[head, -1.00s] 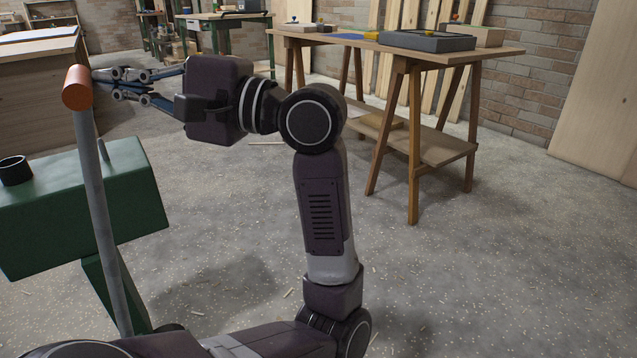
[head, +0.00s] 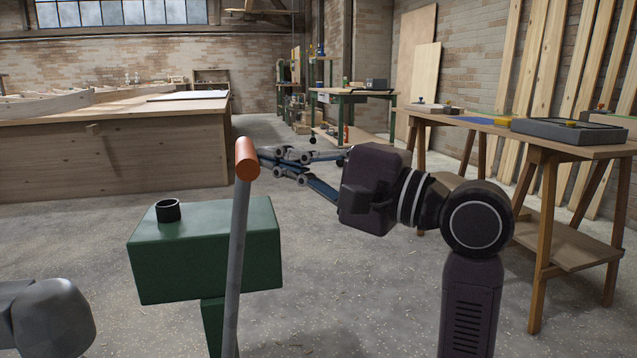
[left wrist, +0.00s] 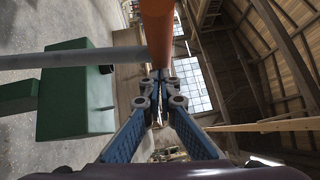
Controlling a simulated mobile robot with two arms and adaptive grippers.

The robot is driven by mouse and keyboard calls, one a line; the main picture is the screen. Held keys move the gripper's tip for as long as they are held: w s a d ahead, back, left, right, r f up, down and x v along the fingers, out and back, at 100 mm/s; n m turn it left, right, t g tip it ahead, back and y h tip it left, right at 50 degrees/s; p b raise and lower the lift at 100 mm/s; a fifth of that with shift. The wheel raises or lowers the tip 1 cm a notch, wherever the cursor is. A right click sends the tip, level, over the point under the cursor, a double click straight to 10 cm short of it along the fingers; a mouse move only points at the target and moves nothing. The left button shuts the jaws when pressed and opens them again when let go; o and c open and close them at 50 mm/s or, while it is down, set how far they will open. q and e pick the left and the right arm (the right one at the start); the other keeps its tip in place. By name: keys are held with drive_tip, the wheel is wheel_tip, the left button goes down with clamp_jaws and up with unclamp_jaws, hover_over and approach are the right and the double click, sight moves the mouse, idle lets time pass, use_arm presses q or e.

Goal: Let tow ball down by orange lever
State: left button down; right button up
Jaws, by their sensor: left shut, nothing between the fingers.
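The orange grip (head: 247,158) tops a long grey lever (head: 236,270), which stands nearly upright in front of a green box (head: 205,262) with a short black tube on top. My left gripper (head: 262,156) is shut and empty, its tips close beside the right side of the orange grip. In the left wrist view the shut fingers (left wrist: 157,76) point at the orange grip (left wrist: 156,30), with nothing between them. Whether they touch it I cannot tell. I cannot make out the tow ball for sure. My right gripper is not in view.
A rounded grey part (head: 52,318) shows at the lower left; I cannot tell what it is. A large wooden bench (head: 110,160) stands behind on the left. A trestle table (head: 545,140) with grey trays stands at the right. Open concrete floor lies between.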

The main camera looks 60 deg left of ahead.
use_arm(q)
drive_tip(key=v, duration=1)
drive_tip(key=shift+w+m+t, duration=0.3)
drive_tip(key=shift+w, duration=0.15)
drive_tip(key=shift+a, duration=0.1)
